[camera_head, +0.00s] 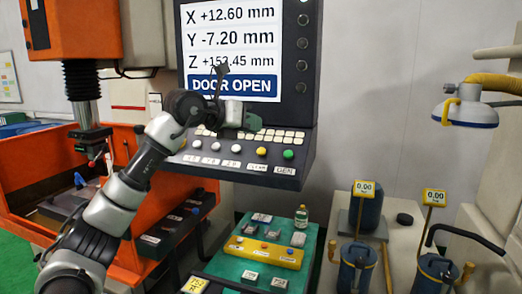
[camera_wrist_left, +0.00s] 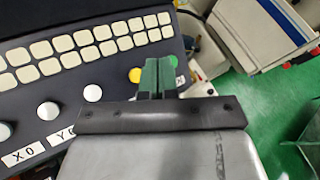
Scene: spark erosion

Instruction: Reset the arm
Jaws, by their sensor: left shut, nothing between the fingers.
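My left arm (camera_head: 130,185) comes in from the lower left and reaches up and across the front of the machine's control panel (camera_head: 205,165). My left gripper (camera_head: 254,122) is in front of the panel, just under the screen's "DOOR OPEN" line. It also shows in the left wrist view (camera_wrist_left: 158,76), where its dark green fingers are together with nothing between them. Beyond the fingers are the panel's yellow button (camera_wrist_left: 135,75) and green button (camera_wrist_left: 174,61). I cannot tell whether the fingers touch the panel. My right gripper is not in view.
The screen (camera_head: 230,45) hangs above the keys. An orange machine tank (camera_head: 45,160) stands at left. Below the panel is a green-topped bench (camera_head: 225,265) with a yellow tray (camera_head: 262,250) and a small bottle (camera_head: 301,217).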

